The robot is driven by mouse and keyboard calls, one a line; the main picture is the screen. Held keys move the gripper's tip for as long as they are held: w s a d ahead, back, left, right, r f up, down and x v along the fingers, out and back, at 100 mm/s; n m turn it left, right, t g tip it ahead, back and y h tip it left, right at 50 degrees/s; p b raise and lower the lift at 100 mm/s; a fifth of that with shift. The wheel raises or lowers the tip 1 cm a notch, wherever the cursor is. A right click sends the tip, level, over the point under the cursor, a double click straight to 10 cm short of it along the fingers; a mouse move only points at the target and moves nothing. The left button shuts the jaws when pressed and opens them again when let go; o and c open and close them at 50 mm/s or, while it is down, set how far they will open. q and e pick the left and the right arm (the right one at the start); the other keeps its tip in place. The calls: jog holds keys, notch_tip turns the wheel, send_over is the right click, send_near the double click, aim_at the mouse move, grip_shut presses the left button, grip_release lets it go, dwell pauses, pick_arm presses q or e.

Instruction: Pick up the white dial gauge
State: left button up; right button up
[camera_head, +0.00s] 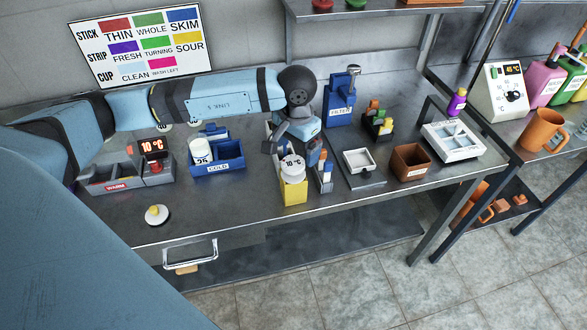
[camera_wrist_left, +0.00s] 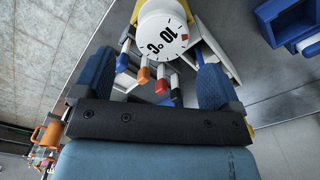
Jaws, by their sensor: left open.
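The white dial gauge (camera_head: 293,169) reads 10 °C and sits at the top of a yellow holder (camera_head: 294,191) near the bench's front edge. In the left wrist view, its round face (camera_wrist_left: 163,38) lies just beyond and between the fingertips. My left gripper (camera_head: 291,149) is above and behind the gauge, and partly hidden by its own wrist. In the left wrist view the two blue fingers of my left gripper (camera_wrist_left: 155,65) are spread apart, with nothing held. My right gripper is not in view.
A rack of colored sticks (camera_head: 324,180) stands right beside the gauge. A blue COLD box (camera_head: 218,168) with a white cup is to the left. Bench front left is mostly clear.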

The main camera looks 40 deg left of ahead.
aim_at(293, 162)
pick_arm(q)
jog(key=f, duration=0.1)
jog(key=f+p, duration=0.1)
jog(key=f, duration=0.3)
jog(key=shift+s+a, duration=0.15)
jog(key=shift+s, duration=0.2)
jog(key=c, duration=1)
